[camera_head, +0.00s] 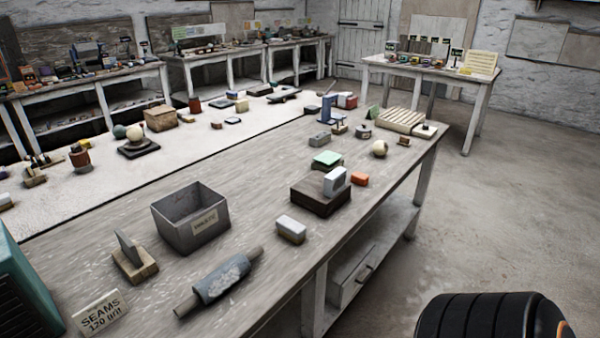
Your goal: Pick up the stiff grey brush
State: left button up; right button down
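I cannot single out the stiff grey brush with certainty. A block with a pale grey top and a tan lower part (291,229) lies near the front edge of the table and may be a brush. A small grey block (319,140) farther back is too small to tell. A pale grey-white block (335,181) stands on a dark wooden block (320,200). Neither of my grippers is in view.
The long wooden table (150,295) holds a grey metal bin (178,226), a grey roller (222,280), a slotted wooden block (135,265) and a "SEAMS 120 grit" card (100,311). A teal case (22,285) stands at left. Floor (500,200) at right is clear.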

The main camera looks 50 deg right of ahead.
aim_at(291, 230)
jog(key=l, duration=1.55)
